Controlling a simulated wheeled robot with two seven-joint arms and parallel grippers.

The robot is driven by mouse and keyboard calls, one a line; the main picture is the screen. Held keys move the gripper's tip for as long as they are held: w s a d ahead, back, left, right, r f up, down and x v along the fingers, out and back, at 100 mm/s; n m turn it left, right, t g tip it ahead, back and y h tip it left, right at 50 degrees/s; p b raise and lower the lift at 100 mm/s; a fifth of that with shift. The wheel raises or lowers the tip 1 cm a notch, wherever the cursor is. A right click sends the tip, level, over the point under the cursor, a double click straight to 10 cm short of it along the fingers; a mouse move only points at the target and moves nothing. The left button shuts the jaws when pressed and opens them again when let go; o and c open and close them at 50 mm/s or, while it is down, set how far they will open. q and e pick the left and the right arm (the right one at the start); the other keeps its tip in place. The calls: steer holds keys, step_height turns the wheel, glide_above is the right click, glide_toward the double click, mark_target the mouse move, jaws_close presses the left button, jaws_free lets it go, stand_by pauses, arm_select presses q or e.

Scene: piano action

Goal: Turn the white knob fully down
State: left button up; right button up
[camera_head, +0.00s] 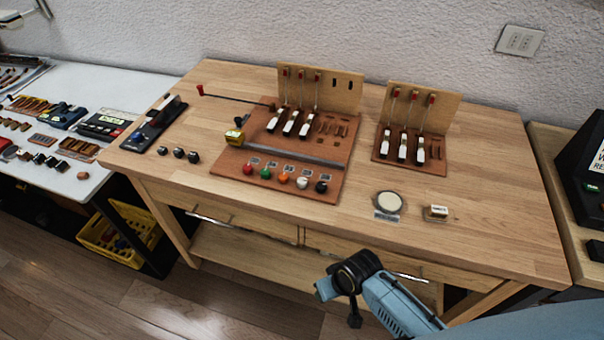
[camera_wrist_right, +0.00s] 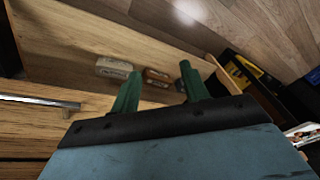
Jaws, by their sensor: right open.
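The white knob (camera_head: 302,183) stands in a row of coloured knobs along the front of the brown board (camera_head: 331,196) in the head view. It lies between an orange knob (camera_head: 283,178) and a black knob (camera_head: 321,187). How far it is turned is too small to tell. My right arm shows at the bottom of the head view, in front of the table and below its top, well apart from the knob. In the right wrist view my right gripper (camera_wrist_right: 158,88) is open and empty, its two green fingers apart. My left gripper is in neither view.
The wooden table (camera_head: 475,215) has drawers with metal handles (camera_head: 212,218) on its front. A white disc (camera_head: 389,202) and a small block (camera_head: 437,212) stand right of the board. Levered key models (camera_head: 291,122) rise behind the knobs.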

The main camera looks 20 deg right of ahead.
steer(key=w+a+r+y, duration=0.1)
steer(key=w+a+r, duration=0.15)
steer(key=r, duration=0.35)
steer(key=w+a+r, duration=0.2)
steer(key=w+r, duration=0.1)
steer(key=r, duration=0.2)
steer(key=g+h, duration=0.1)
steer(key=g, duration=0.1)
glide_toward(302, 180)
steer(key=s+a+f, duration=0.1)
steer(key=s+a, duration=0.1)
steer(key=s+a+f, duration=0.3)
steer(key=s+a, duration=0.1)
steer(key=shift+s+a+f+p, duration=0.1)
steer(key=shift+s+f+p, duration=0.05)
steer(key=shift+f+p, duration=0.15)
steer(key=w+d+r+m+h, duration=0.25)
steer(key=w+d+r, duration=0.25)
steer(key=w+r, duration=0.3)
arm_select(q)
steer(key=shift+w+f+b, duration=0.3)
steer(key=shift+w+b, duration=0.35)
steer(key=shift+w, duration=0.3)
arm_select(e)
steer(key=shift+m+y, duration=0.35)
steer(key=f, duration=0.8)
steer(key=s+f, duration=0.1)
steer(key=f, duration=0.3)
steer(key=shift+s+a, duration=0.15)
jaws_close()
